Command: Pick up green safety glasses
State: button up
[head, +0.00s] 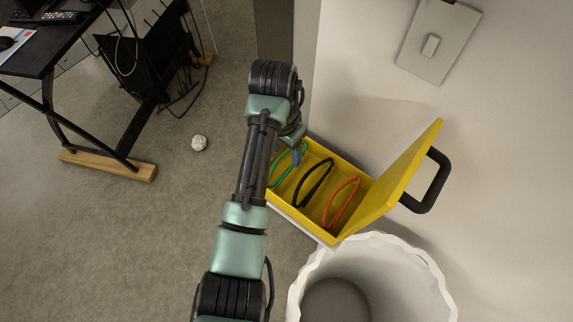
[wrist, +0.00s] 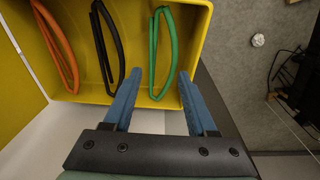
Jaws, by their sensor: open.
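The green safety glasses (wrist: 162,50) lie in a yellow box, at the right end of a row of glasses in the wrist view. They also show in the head view (head: 277,178), partly hidden by my arm. My gripper (wrist: 157,82) is open and empty of any held thing. Its blue fingers point into the box, one on each side of the near end of the green glasses. I cannot tell whether a finger touches them. In the head view my gripper (head: 299,156) is over the box's far left end.
The yellow box (head: 287,208) has its lid (head: 402,180) open, with a black handle. Black glasses (wrist: 107,45) and orange glasses (wrist: 57,48) lie beside the green ones. A white bin (head: 375,250) stands in front. A wall is at the right, a black desk (head: 45,58) at upper left.

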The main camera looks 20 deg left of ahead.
aim_at(285, 162)
notch_tip(285, 162, down, 5)
jog(key=shift+a+f+b, duration=0.1)
jog(key=shift+f+b, duration=0.1)
jog(key=shift+b, duration=0.25)
grip_shut()
